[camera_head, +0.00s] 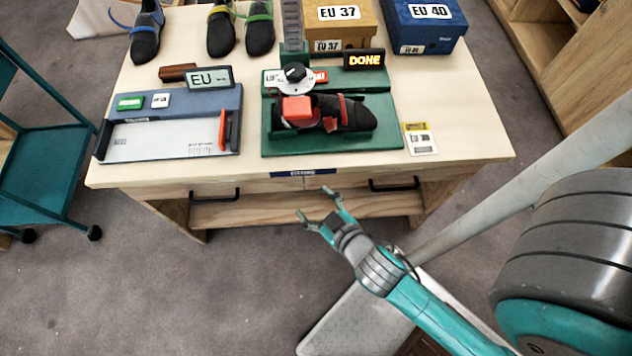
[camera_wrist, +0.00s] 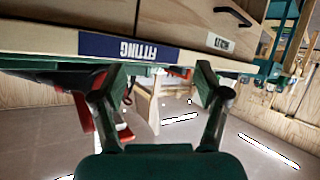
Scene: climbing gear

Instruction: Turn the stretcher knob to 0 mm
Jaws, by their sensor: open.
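The stretcher knob (camera_head: 294,73) is a black knob on a round white dial at the back left of the green stretcher base (camera_head: 385,133). Its exact setting is too small to read. A dark shoe with red parts (camera_head: 350,112) lies on the base, with a red block (camera_head: 297,111) at its left end. A small display (camera_head: 364,59) behind it reads "DONE". My gripper (camera_head: 318,207) is open and empty, in front of the table's front edge and well short of the knob. In the wrist view my open fingers (camera_wrist: 162,85) show below the FITTING label.
The wooden table (camera_head: 455,110) also holds a foot-measuring board (camera_head: 165,140) with an "EU" display (camera_head: 209,78) on the left. Climbing shoes (camera_head: 221,32) and boxes (camera_head: 425,25) stand at the back. A small card (camera_head: 420,138) lies right of the stretcher.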

